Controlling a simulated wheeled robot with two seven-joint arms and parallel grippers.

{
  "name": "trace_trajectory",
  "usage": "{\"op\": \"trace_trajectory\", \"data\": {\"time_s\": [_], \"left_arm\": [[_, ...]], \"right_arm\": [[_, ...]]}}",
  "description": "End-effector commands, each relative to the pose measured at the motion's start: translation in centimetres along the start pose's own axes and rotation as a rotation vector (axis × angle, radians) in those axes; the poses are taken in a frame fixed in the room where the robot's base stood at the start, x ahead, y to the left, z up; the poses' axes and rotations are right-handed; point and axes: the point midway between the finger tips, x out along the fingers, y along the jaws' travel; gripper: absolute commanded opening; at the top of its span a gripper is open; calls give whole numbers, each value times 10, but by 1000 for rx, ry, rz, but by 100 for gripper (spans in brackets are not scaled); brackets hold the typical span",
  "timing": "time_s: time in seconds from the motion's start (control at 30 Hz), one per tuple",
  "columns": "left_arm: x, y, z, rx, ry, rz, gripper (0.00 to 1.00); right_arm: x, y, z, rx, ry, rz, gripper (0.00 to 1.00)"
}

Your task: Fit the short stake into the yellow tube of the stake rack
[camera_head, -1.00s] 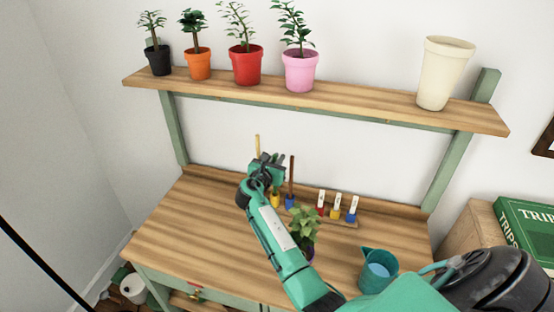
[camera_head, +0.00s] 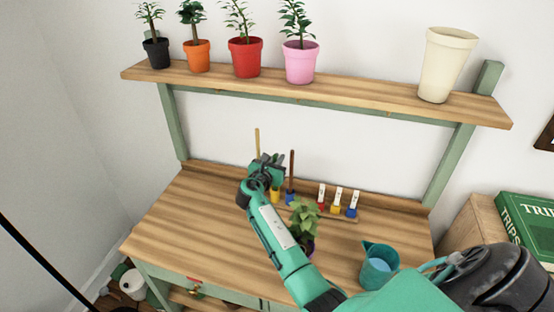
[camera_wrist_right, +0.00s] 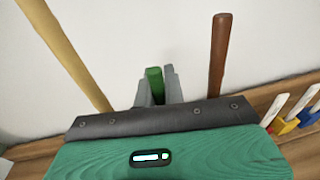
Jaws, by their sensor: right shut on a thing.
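My right gripper (camera_head: 268,164) is over the stake rack at the back of the bench. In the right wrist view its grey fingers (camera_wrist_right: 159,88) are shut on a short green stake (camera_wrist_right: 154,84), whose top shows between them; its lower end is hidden. The yellow tube (camera_head: 275,196) shows just below the gripper in the head view. I cannot tell whether the stake's end is in it. A tall pale stake (camera_head: 257,142) stands left of the gripper, its foot hidden. A brown stake (camera_head: 291,170) stands in the blue tube (camera_head: 290,199) to the right. My left gripper is out of view.
White tags on red (camera_head: 321,210), yellow (camera_head: 337,207) and blue (camera_head: 353,211) bases stand right of the tubes. A potted plant (camera_head: 304,219) and a teal jug (camera_head: 378,266) are near my right arm. Pots line the shelf (camera_head: 330,92) above. The bench's left side (camera_head: 185,225) is clear.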

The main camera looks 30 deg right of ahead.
Motion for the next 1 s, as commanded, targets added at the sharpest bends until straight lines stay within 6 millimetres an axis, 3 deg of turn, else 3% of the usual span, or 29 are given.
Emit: {"op": "trace_trajectory", "data": {"time_s": [1.0], "left_arm": [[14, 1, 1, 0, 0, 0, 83]], "right_arm": [[2, 0, -26, -1, 0, 0, 0]]}}
